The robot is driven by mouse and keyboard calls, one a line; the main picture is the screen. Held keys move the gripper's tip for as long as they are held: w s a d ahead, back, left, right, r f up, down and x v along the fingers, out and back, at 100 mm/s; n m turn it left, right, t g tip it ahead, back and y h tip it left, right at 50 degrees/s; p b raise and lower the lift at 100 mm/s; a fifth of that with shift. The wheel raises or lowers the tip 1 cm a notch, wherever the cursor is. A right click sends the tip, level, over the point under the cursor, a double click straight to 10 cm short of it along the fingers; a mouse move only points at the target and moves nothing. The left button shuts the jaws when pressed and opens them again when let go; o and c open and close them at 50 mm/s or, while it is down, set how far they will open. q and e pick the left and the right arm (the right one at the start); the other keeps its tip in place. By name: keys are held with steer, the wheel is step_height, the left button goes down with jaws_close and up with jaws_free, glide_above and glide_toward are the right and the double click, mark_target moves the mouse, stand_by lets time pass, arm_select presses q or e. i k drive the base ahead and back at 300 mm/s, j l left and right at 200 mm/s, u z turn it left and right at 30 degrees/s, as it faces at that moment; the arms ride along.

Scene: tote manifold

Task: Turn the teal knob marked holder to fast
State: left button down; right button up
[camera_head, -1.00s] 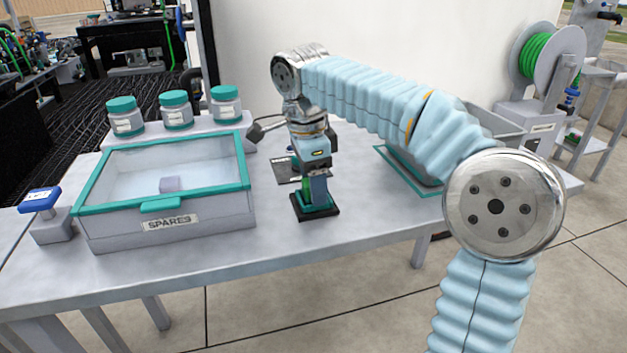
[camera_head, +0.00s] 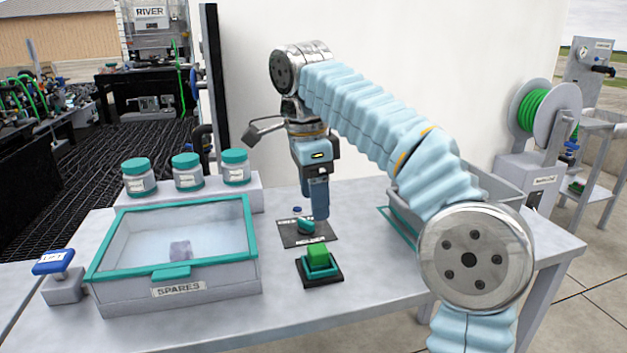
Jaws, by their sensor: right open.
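The teal knob (camera_head: 306,227) sits on a dark plate (camera_head: 290,240) lettered HOLDER on the bench, with a small blue piece behind it. I cannot read the knob's setting or any fast mark. My right gripper (camera_head: 319,217) points down just above and beside the knob; its fingers are open and hold nothing. The fingers cover part of the plate's right side. My left gripper is out of view.
A lidded SPARES box (camera_head: 215,287) stands left, with several teal-capped jars (camera_head: 187,172) behind. A grey tote (camera_head: 500,190) is right, partly behind my arm.

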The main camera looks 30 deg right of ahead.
mark_target(304, 227)
steer(key=k, duration=1)
